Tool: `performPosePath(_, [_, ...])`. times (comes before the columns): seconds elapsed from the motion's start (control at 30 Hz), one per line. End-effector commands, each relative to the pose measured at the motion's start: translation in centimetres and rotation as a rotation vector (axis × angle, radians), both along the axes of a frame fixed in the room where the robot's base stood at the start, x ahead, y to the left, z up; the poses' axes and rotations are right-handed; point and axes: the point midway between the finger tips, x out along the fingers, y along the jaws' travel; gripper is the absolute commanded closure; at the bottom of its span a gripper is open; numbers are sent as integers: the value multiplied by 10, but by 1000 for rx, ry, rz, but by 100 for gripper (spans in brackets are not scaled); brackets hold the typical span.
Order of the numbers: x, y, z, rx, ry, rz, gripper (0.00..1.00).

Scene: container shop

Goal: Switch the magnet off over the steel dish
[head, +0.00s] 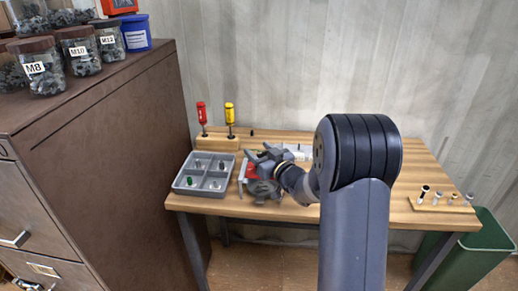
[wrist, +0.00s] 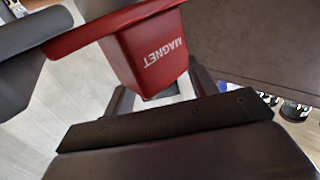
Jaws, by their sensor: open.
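A red magnet block (wrist: 150,50) lettered MAGNET is close up in the wrist view, upside down in the picture. In the head view its red part (head: 251,171) shows at my gripper (head: 258,170), over the left part of the table beside the grey tray. My gripper is open, and the magnet is by its jaws; I cannot tell whether they touch. Part of the gripper also shows as a dark bar across the wrist view (wrist: 165,120). The magnet's switch is not visible. I cannot make out a steel dish; my gripper and arm hide part of the table.
A grey compartment tray (head: 176,186) holds small parts. Behind it a wooden stand (head: 215,144) holds a red and a yellow screwdriver. A brown cabinet (head: 105,140) rises at left. A small wooden rack (head: 440,205) is at right, with a green bin (head: 485,245) beyond.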

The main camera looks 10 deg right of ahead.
Motion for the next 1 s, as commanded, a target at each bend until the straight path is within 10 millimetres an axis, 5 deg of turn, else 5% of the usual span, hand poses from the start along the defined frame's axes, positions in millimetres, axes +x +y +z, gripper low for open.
performPosePath(0.33, [4, 2, 0, 0, 0, 0, 45])
performPosePath(0.87, [4, 2, 0, 0, 0, 0, 89])
performPosePath(1.0, [4, 2, 0, -1, -1, -3, 90])
